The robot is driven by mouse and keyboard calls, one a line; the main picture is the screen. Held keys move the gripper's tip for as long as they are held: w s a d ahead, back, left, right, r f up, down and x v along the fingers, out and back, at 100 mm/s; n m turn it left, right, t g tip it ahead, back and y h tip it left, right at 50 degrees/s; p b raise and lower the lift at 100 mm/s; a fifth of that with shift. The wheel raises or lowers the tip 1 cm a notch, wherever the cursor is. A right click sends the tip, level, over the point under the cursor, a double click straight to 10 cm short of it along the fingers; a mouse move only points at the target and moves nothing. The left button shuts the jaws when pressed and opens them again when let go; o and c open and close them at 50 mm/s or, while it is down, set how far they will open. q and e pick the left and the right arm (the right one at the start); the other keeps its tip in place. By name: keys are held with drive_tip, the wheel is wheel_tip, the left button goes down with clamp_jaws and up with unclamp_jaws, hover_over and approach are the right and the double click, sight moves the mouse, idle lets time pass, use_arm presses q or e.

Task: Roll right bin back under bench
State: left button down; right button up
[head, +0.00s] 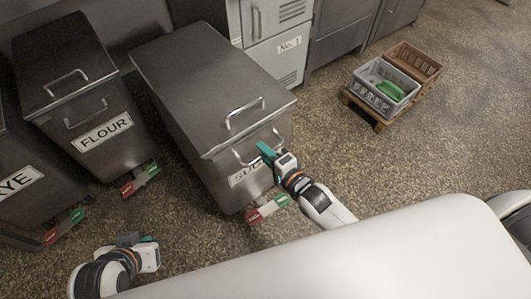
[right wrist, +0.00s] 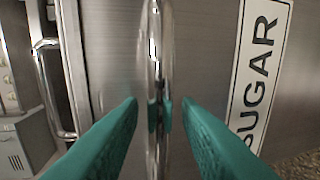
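The right bin, a steel sugar bin (head: 195,85), stands on the floor, farther out than the flour bin beside it. Its label (head: 250,174) is partly hidden by my right gripper in the head view; it reads SUGAR in the right wrist view (right wrist: 259,75). My right gripper (head: 264,149) is at the bin's front handle. In the right wrist view the teal fingers are apart, on either side of the handle bar (right wrist: 158,60), with gaps beside it. My left gripper (head: 150,252) is low at the left, away from the bins; its fingers are mostly hidden.
The flour bin (head: 65,65) and a rye bin (head: 15,190) stand to the left. Red and green pedals (head: 268,209) are at the sugar bin's foot. Grey cabinets (head: 275,50) stand behind right.

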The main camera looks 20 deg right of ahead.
drive_tip(key=shift+c, duration=0.3)
clamp_jaws()
drive_tip(key=shift+w, duration=0.15)
